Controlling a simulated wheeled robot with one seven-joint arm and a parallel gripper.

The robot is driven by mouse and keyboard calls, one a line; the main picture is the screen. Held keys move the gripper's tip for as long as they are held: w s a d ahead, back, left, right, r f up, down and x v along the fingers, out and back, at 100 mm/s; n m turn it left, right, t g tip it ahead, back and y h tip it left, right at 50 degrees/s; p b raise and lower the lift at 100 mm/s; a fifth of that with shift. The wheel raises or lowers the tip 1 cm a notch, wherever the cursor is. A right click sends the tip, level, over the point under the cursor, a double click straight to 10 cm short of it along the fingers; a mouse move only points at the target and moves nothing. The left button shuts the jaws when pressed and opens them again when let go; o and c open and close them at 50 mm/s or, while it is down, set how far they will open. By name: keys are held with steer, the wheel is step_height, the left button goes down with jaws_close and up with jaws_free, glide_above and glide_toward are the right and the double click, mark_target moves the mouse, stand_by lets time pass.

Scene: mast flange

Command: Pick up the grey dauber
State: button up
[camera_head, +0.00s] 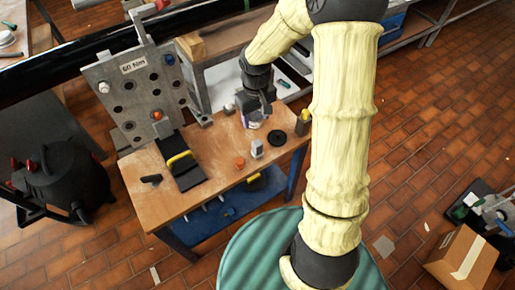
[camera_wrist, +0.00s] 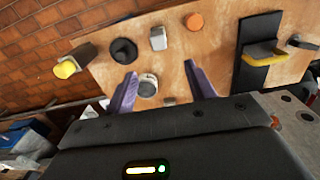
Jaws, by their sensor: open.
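A small round grey piece with a paler top, which I take for the grey dauber (camera_wrist: 148,86), stands on the wooden bench top (camera_wrist: 220,62). In the wrist view it lies between the two purple fingers of my gripper (camera_wrist: 162,88), nearer the left one. The fingers are apart and nothing is gripped. In the head view my gripper (camera_head: 254,122) points down over the back right of the bench top (camera_head: 215,150). It hides the round grey piece there. Whether the fingers are level with the piece, I cannot tell.
Nearby stand a black knob-like disc (camera_wrist: 123,50), a grey block (camera_wrist: 158,38), an orange cap (camera_wrist: 194,21) and a grey piece with a yellow end (camera_wrist: 70,66). A black holder with a yellow bar (camera_head: 181,160) and a perforated metal plate (camera_head: 130,95) are to the left.

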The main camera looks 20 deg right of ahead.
mark_target(258, 142)
step_height(258, 142, down, 10)
steer(key=shift+s+f+b, duration=0.15)
steer(key=shift+f+b, duration=0.05)
steer(key=shift+b, duration=0.5)
steer(key=shift+f, duration=0.3)
steer(key=f, duration=0.5)
steer(key=shift+w+d+b, duration=0.25)
steer(key=shift+w+b, duration=0.05)
steer(key=shift+w, duration=0.05)
steer(key=shift+s+d+f, duration=0.1)
steer(key=shift+f, duration=0.1)
steer(key=shift+s+a+r, duration=0.1)
steer(key=shift+s+a, duration=0.05)
steer(key=shift+a, duration=0.1)
steer(key=shift+d, duration=0.15)
steer(key=c, duration=1.1)
